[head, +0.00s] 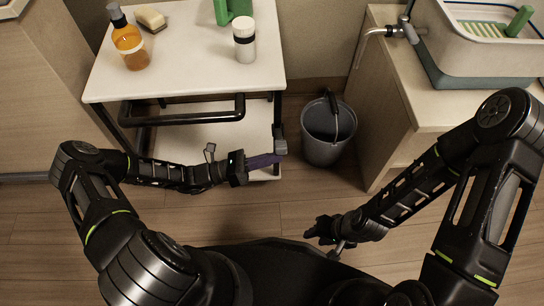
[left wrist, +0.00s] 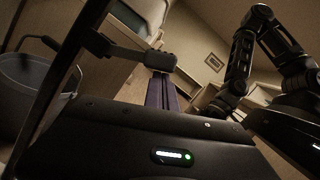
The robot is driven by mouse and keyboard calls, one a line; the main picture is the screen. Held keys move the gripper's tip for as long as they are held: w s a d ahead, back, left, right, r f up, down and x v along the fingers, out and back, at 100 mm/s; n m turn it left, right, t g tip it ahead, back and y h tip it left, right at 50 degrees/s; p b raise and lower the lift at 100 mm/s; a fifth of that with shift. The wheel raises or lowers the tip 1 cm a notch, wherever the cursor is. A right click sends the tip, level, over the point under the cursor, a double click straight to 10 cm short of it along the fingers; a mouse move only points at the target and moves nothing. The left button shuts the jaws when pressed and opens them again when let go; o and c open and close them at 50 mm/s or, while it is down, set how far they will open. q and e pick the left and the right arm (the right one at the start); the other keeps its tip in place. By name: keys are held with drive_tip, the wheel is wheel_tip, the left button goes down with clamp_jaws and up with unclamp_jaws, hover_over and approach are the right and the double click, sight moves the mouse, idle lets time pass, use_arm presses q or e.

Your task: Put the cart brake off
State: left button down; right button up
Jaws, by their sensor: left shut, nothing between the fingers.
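The cart (head: 190,75) has a white top, a lower white shelf and a black frame with a bar handle (head: 185,117). A dark grey lever with a blocky end, which looks like the brake (head: 280,143), is at the cart's right side. In the left wrist view the brake (left wrist: 160,61) sticks out sideways from a black post. My left gripper (head: 278,158) is shut and empty, its purplish fingers just below the lever's end; I cannot tell whether they touch. The fingers also show in the left wrist view (left wrist: 162,95). My right gripper (head: 316,232) hangs low over the floor, its fingers unclear.
A grey bucket (head: 328,130) stands on the floor just right of the cart. On the cart top are an orange bottle (head: 130,45), a sponge (head: 150,19), a white jar (head: 244,42) and a green object (head: 230,10). A sink counter (head: 430,105) is at right.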

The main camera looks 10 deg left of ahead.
use_arm(q)
drive_tip(key=s+a+f+b, duration=0.2)
drive_tip(key=s+a+f, duration=0.3)
drive_tip(key=a, duration=0.3)
drive_tip(key=shift+a+f, duration=0.4)
drive_tip(key=shift+f, duration=0.05)
drive_tip(key=shift+d, duration=0.15)
idle(0.7)
